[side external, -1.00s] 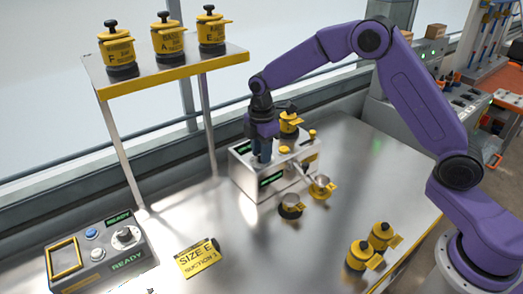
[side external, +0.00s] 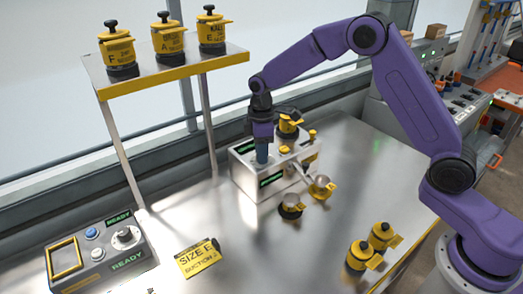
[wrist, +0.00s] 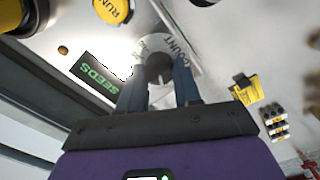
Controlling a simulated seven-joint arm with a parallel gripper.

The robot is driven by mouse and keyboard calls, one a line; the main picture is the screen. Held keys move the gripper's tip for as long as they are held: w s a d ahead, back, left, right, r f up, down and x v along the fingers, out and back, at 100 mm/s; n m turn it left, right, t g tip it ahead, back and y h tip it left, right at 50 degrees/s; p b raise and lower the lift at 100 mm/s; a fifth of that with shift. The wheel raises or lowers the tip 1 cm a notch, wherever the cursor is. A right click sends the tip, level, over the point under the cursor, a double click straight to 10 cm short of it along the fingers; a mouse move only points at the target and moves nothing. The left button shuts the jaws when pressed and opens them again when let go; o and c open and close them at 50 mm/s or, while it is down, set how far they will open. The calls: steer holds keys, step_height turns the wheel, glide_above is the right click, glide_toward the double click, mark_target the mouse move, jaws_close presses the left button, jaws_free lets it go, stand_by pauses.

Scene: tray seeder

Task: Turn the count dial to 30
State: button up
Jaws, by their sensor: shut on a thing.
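The count dial (wrist: 151,44) is a pale ring lettered COUNT around a dark grey knob (wrist: 158,67) in the wrist view. My gripper (wrist: 160,82) is shut on this knob, with a blue-grey finger on each side. In the side view, my gripper (side external: 261,164) points down onto the top of the metal seeder box (side external: 246,180), and its fingers hide the dial there. I cannot read the dial's number or its pointer.
A yellow-topped jar (side external: 288,124) stands on the seeder behind my gripper. In the wrist view, a green SEEDS display (wrist: 98,77) and a yellow RUN button (wrist: 108,10) are close to the dial. The bench front (side external: 270,255) has clear room.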

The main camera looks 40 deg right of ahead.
steer(key=m, duration=0.6)
steer(key=shift+m, duration=0.3)
steer(key=m, duration=0.5)
steer(key=shift+w+d, duration=0.1)
steer(key=shift+m, duration=0.4)
steer(key=o, duration=1)
steer(key=shift+o, duration=0.2)
steer(key=shift+r, duration=0.1)
step_height(320, 180, up, 17)
steer(key=shift+r, duration=0.2)
